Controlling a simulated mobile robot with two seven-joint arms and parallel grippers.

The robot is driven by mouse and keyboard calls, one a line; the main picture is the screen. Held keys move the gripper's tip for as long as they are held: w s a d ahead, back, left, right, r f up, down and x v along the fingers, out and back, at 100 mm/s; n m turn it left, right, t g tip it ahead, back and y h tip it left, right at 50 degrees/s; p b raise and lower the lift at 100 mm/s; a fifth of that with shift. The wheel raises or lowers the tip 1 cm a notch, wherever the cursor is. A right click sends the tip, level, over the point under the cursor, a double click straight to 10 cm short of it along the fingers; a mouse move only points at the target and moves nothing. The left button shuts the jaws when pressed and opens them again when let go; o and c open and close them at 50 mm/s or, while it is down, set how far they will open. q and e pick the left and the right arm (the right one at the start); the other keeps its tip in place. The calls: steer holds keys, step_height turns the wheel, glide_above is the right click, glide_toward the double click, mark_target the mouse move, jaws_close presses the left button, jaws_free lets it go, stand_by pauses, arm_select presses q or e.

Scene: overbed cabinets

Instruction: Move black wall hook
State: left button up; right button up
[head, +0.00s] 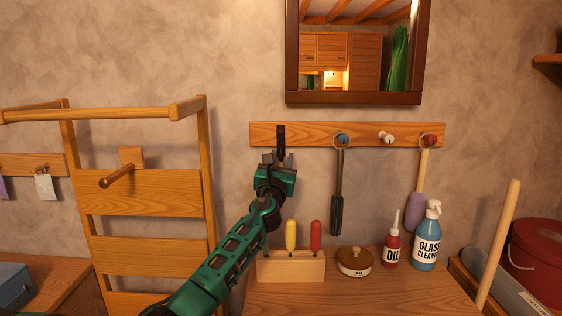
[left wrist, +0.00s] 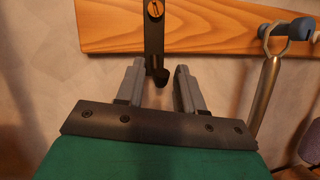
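The black wall hook (head: 281,138) is on the left end of the wooden wall rail (head: 310,133). In the left wrist view the hook (left wrist: 154,40) hangs down from the rail (left wrist: 110,27), with an orange screw head near its top. My left gripper (head: 279,161) is just below the rail at the hook's lower end. In the left wrist view the left gripper (left wrist: 160,88) is open, its fingers on either side of the hook's lower tip, with gaps visible. My right gripper is not in view.
A grey-handled tool (head: 338,195) and a purple brush (head: 416,205) hang to the right. Below stand a block with yellow and red handles (head: 290,268), a lidded jar (head: 354,262), an oil bottle (head: 392,250) and glass cleaner (head: 427,240). A wooden rack (head: 145,193) is left.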

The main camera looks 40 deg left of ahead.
arm_select(q)
steer(key=shift+s, duration=0.1)
steer(key=v, duration=1.2)
steer(key=shift+s+d, duration=0.15)
steer(key=shift+s, duration=0.15)
steer(key=shift+f, duration=0.1)
